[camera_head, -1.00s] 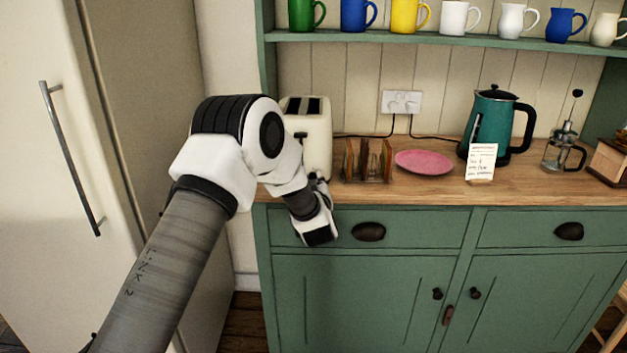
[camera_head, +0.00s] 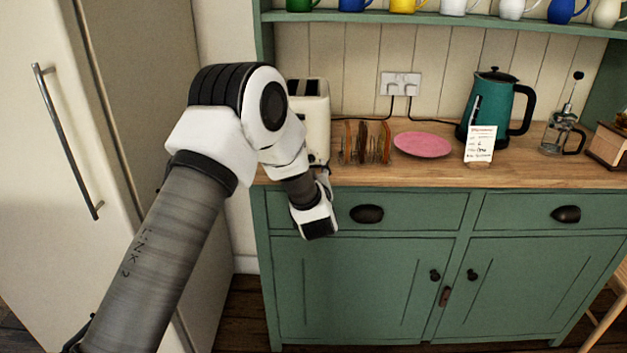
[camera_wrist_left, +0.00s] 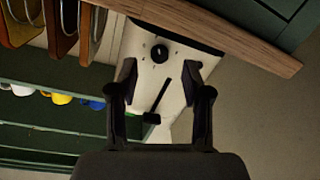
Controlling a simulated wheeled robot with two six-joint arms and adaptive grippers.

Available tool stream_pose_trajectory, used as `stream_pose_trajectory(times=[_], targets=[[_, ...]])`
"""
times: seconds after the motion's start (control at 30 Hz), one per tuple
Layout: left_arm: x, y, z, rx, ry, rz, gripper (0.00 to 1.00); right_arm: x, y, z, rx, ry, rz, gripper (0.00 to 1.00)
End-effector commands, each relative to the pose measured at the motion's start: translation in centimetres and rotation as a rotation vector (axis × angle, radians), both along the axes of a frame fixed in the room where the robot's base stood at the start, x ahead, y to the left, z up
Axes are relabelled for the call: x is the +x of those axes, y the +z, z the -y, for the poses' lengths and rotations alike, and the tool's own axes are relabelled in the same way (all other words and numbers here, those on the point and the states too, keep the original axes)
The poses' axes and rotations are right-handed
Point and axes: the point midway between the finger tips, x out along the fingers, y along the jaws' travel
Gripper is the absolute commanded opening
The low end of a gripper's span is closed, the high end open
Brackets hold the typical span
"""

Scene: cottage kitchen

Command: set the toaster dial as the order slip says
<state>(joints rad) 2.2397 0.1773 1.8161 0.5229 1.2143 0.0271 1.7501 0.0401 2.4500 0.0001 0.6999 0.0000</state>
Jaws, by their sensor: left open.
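The cream toaster (camera_head: 317,122) stands at the left end of the wooden counter, partly hidden behind my left arm in the head view. In the left wrist view the toaster face (camera_wrist_left: 142,62) shows a round black dial (camera_wrist_left: 159,54) with small marks around it, and a slot with a black lever (camera_wrist_left: 152,117). My left gripper (camera_wrist_left: 164,68) is open, its two fingers apart in front of the toaster face, with nothing between them that I can see held. The order slip (camera_head: 480,143) stands on the counter before the kettle; its writing is too small to read surely. My right gripper is not in view.
A toast rack (camera_head: 366,142) stands just right of the toaster, close to my left gripper. A pink plate (camera_head: 423,144), a teal kettle (camera_head: 494,107) and a glass press (camera_head: 562,134) stand further right. The tall cream fridge (camera_head: 45,200) is at the left.

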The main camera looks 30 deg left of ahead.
Motion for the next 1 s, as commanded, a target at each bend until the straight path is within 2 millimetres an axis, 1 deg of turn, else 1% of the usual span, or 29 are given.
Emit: stream_pose_trajectory(times=[0.03,0.2,0.3,0.37,0.5,0.9,0.97,1.0], targets=[[-1.0,0.1,0.9,0.001,-0.004,-0.003,0.49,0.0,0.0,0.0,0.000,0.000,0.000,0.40],[-4.5,0.3,3.4,0.004,-0.004,-0.001,0.49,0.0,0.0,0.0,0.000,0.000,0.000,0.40],[-5.8,0.3,4.4,0.003,-0.004,-0.001,0.49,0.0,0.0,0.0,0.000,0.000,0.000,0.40],[-6.4,0.3,4.7,0.002,-0.003,-0.001,0.49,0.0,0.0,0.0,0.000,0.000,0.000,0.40],[-6.7,0.4,4.9,0.001,-0.001,0.001,0.49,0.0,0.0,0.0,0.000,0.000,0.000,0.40],[-6.7,0.3,4.9,0.001,-0.001,0.000,0.49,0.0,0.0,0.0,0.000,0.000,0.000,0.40],[-6.8,-0.2,4.9,0.001,-0.001,-0.014,0.49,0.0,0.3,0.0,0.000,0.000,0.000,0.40],[-7.0,-1.0,4.9,0.001,-0.001,-0.037,0.49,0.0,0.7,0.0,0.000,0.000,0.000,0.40]])
